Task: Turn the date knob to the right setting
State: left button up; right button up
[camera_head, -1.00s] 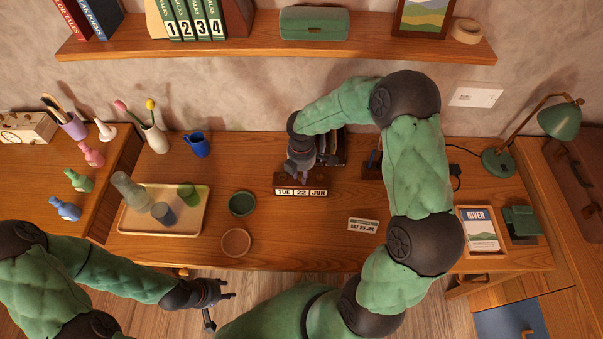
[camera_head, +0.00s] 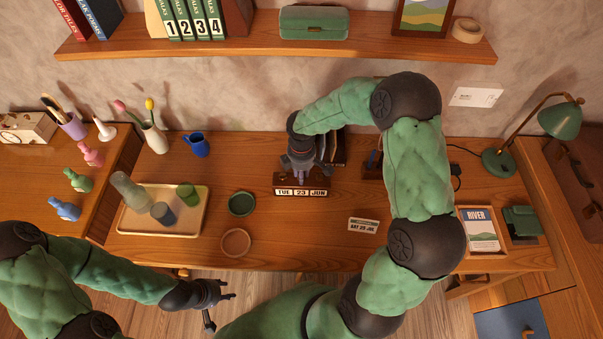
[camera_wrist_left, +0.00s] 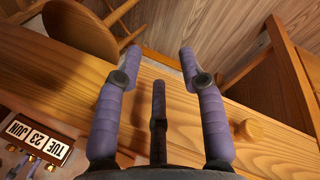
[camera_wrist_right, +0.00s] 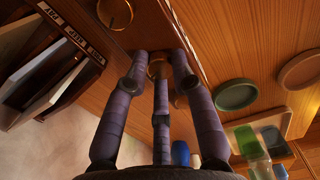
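The wooden calendar block (camera_head: 301,191) stands on the desk and reads TUE 23 JUN. It also shows upside down at the left edge of the left wrist view (camera_wrist_left: 37,138). My right gripper (camera_head: 301,176) is over the block's top. In the right wrist view its fingers (camera_wrist_right: 159,58) close around a brass knob, the date knob (camera_wrist_right: 158,66). Another brass knob (camera_wrist_right: 115,12) is clear of the fingers. A card (camera_head: 363,225) on the desk reads SAT 25 JUL. My left gripper (camera_head: 219,306) is open and empty off the desk's front edge.
A letter rack (camera_wrist_right: 48,75) stands close to the block. A green dish (camera_head: 241,204) and a terracotta dish (camera_head: 235,242) lie to the left, with a tray of cups (camera_head: 190,222) beyond.

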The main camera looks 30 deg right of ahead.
jog(key=o, duration=0.3)
notch_tip(320, 180, up, 12)
dwell(0.6)
dwell(0.4)
